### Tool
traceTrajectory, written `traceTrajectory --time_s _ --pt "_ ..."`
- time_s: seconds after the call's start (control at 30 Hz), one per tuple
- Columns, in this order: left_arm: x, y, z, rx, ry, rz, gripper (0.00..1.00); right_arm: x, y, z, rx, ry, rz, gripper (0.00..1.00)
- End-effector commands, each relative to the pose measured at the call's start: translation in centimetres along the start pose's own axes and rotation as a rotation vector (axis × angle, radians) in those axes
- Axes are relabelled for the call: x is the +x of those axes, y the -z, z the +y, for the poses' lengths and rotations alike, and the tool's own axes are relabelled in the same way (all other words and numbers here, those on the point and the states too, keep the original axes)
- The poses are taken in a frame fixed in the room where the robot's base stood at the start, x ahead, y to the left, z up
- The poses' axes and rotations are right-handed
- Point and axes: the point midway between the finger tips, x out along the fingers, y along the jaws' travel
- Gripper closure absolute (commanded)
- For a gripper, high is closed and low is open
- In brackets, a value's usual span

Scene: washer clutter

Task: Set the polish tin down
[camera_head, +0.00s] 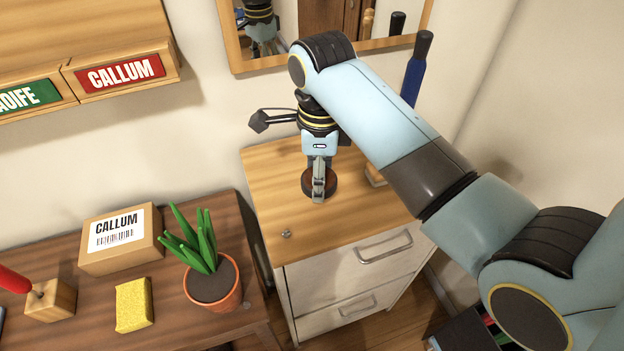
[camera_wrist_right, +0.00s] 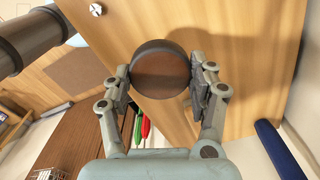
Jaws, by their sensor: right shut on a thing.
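The polish tin (camera_head: 331,189) is a round, dark tin with a reddish-brown face. It is at the wooden top of the white drawer cabinet (camera_head: 275,205); I cannot tell whether it touches the top or hangs just above it. My right gripper (camera_head: 319,190) points down and is shut on the tin. In the right wrist view the tin (camera_wrist_right: 160,68) sits between both fingers (camera_wrist_right: 165,82), with a shadow on the wood beside it. My left gripper is not in view.
A small metal piece (camera_head: 286,234) lies near the cabinet top's front-left edge. A blue-handled tool (camera_head: 412,80) stands behind my right arm, by a wooden block (camera_head: 375,176). The desk at left holds a potted plant (camera_head: 213,285), a box (camera_head: 120,240) and a yellow sponge (camera_head: 134,305).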

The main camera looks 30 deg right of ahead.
Motion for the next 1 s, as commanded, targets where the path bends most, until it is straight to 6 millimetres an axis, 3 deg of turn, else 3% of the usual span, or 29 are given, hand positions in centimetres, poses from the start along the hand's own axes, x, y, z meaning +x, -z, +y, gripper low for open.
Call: traceTrajectory --time_s 0.1,0.3,0.5,0.87,0.9,1.0 --pt "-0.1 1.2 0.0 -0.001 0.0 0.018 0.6 0.9 -1.3 -0.9 0.0 -0.002 0.0 0.74" --pt "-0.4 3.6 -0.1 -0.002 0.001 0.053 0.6 2.6 -1.7 -1.2 0.0 -0.003 0.003 0.74" --pt "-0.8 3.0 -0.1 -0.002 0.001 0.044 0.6 5.1 -1.7 -1.2 0.001 -0.002 0.001 0.74" --pt "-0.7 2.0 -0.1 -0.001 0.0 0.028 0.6 5.6 -1.7 -1.3 0.001 0.0 0.0 0.74" --pt "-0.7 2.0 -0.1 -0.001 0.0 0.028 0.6 5.6 -1.7 -1.3 0.001 0.0 0.0 0.38" --pt "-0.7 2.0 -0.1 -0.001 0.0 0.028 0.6 5.5 -1.7 -1.3 0.001 0.0 0.0 0.24"
